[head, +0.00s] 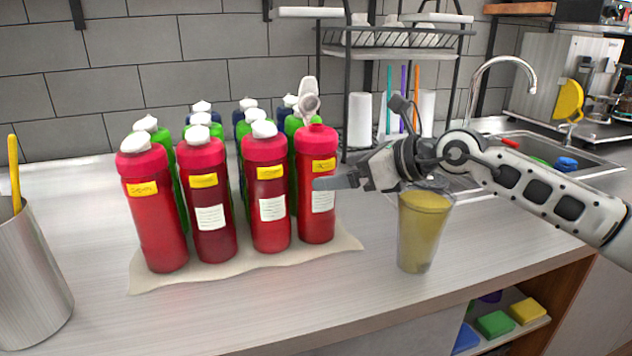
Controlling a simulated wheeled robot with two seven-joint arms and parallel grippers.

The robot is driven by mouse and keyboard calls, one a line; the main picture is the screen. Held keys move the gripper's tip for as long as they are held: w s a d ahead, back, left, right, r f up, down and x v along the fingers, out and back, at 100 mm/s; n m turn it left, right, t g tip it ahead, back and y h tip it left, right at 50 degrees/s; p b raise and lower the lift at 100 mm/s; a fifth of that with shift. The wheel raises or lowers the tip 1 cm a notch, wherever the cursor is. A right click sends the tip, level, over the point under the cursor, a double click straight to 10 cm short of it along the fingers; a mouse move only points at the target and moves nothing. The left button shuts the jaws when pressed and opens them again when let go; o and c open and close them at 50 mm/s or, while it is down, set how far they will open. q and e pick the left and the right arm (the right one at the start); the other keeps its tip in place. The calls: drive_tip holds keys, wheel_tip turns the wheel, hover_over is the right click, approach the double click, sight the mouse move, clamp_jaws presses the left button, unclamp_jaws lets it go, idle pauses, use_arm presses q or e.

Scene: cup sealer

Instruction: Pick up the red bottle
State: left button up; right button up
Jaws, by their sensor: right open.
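Several red bottles stand upright in a front row on a beige mat (150,283). They are the leftmost one (156,215), the second (207,205), the third (267,200) and the rightmost (316,215). Each has a yellow label, and the left three have white tops. A pale grey, spoon-like top shows above the rightmost bottle. My right gripper (330,183) is level with the rightmost bottle's middle, coming from the right. It is open and holds nothing; one fingertip overlaps the bottle in view, and I cannot tell whether it touches. My left gripper is out of view.
A clear cup of yellow liquid (424,235) stands just below my right wrist. Green and dark blue bottles stand behind the red row. A metal canister (35,270) is at the left. A rack (398,54) and sink (535,150) are behind. The front counter is clear.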

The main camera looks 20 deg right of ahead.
sight(335, 168)
drive_tip(key=x, duration=0.1)
drive_tip(key=p+x, duration=0.1)
drive_tip(key=x, duration=0.3)
drive_tip(key=shift+w+d+f+p, duration=0.2)
drive_tip(key=shift+w+f+p, duration=0.05)
drive_tip(key=shift+w+p, duration=0.2)
drive_tip(key=c, duration=1.9)
drive_tip(key=shift+r, duration=0.3)
drive_tip(key=shift+r, duration=0.1)
